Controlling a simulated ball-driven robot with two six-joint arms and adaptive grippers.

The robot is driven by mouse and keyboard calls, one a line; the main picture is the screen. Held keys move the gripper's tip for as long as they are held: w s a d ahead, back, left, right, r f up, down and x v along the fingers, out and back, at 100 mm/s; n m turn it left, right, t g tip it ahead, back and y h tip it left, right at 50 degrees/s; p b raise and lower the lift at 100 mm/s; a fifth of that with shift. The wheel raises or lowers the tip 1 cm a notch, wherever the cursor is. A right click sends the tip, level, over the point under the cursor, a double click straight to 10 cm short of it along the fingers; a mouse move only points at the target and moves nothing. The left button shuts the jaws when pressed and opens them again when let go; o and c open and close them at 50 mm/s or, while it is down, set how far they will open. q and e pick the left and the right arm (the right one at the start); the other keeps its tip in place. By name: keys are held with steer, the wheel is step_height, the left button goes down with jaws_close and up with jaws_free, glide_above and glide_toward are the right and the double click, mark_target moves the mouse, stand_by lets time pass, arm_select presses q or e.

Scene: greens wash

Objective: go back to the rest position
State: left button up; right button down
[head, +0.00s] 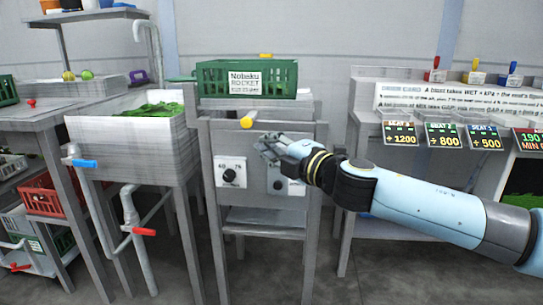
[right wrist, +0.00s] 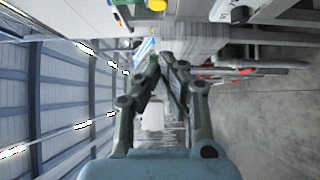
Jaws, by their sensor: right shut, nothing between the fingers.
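My right gripper (head: 268,148) is in front of the grey machine stand in the middle of the head view, at the end of my blue arm coming from the right. It is shut and empty. In the right wrist view its fingers (right wrist: 162,62) come together near the picture's middle. The gripper is close to the stand's front panel, just left of and above the right dial (head: 277,185); I cannot tell whether it touches anything. My left gripper is not in view.
A green crate (head: 222,82) sits on the stand, with a yellow knob (head: 247,121) below. A sink (head: 125,130) with greens (head: 160,110) stands left, with a blue-handled tap (head: 84,163). A counter with price cards (head: 443,135) stands right. Grey floor is open in front.

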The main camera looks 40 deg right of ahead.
steer(key=s+d+f+m+g+h+p, duration=0.1)
steer(key=s+f+m+g, duration=0.2)
steer(key=s+f, duration=0.55)
steer(key=s+d+f+m+g+h+p, duration=0.1)
steer(key=s+f+m+g, duration=0.2)
steer(key=f, duration=1.1)
steer(key=s+d+f+m+g+h+p, duration=0.1)
steer(key=s+f+m+g+p, duration=0.3)
steer(key=f, duration=0.7)
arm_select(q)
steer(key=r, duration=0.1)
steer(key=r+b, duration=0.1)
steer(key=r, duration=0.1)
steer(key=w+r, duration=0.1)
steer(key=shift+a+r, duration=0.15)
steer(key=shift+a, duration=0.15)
arm_select(e)
steer(key=s+a+f+m+g+y, duration=0.1)
steer(key=s+a+f, duration=0.3)
steer(key=s, duration=0.8)
steer(key=s+a+f+m+g, duration=0.4)
steer(key=s+f, duration=0.4)
steer(key=s, duration=0.4)
steer(key=s+a+f+m+g+y, duration=0.1)
steer(key=s+a+f, duration=0.3)
steer(key=s, duration=0.9)
step_height(320, 180, down, 3)
steer(key=shift+m+g+y, duration=0.3)
steer(key=shift+m+g, duration=0.4)
steer(key=shift+g, duration=0.2)
